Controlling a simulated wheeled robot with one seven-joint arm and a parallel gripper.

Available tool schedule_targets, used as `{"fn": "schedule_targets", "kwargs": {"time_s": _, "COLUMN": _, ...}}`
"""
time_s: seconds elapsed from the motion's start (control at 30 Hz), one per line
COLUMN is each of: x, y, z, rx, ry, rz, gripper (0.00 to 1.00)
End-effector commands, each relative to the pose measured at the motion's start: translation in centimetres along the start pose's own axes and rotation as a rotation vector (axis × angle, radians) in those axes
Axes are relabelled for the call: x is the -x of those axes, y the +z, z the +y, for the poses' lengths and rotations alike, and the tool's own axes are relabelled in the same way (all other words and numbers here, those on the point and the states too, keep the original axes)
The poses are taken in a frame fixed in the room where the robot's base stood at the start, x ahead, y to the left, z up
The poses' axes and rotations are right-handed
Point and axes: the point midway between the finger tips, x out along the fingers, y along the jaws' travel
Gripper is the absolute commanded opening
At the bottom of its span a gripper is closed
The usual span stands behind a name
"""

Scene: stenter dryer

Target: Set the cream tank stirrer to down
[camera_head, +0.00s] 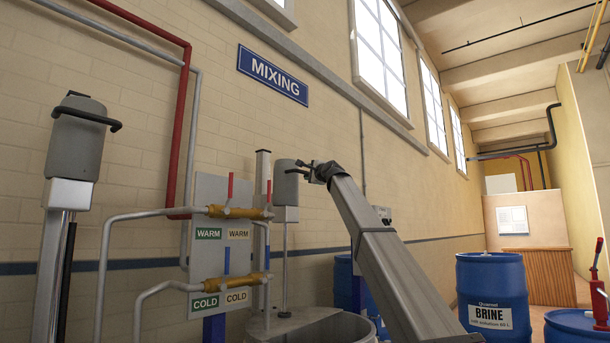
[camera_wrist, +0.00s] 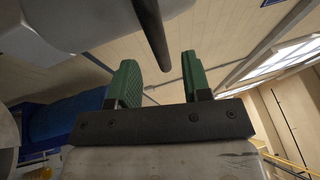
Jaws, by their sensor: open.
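A grey stirrer head (camera_head: 286,184) with a thin shaft sits raised on a post above an open round metal tank (camera_head: 300,328). No cream label is readable on it. My gripper (camera_head: 312,170) is just to the right of this head, at handle height. In the wrist view, my gripper (camera_wrist: 160,68) is open, with two green finger pads apart. A dark handle bar (camera_wrist: 153,32) from the stirrer head (camera_wrist: 75,22) reaches down between the pads, and neither pad visibly touches it. My wrist partly hides the handle in the head view.
Another grey stirrer head (camera_head: 76,140) with a black handle stands at the left. Yellow valves (camera_head: 240,212) and pipes labelled warm and cold are left of the tank. Blue brine drums (camera_head: 492,290) stand at the right.

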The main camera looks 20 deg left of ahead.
Motion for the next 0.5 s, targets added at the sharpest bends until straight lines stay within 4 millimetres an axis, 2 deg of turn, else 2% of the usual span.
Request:
{"fn": "schedule_targets", "kwargs": {"time_s": 0.03, "x": -1.4, "y": -0.1, "z": -0.1, "rx": 0.000, "ry": 0.001, "rz": 0.000, "gripper": 0.44}}
{"fn": "schedule_targets", "kwargs": {"time_s": 0.2, "x": -4.0, "y": -0.1, "z": -0.1, "rx": 0.000, "ry": 0.001, "rz": -0.001, "gripper": 0.44}}
{"fn": "schedule_targets", "kwargs": {"time_s": 0.33, "x": -4.9, "y": 0.0, "z": 0.0, "rx": 0.000, "ry": 0.001, "rz": -0.001, "gripper": 0.44}}
{"fn": "schedule_targets", "kwargs": {"time_s": 0.5, "x": -5.0, "y": 0.0, "z": 0.1, "rx": 0.000, "ry": 0.001, "rz": 0.000, "gripper": 0.44}}
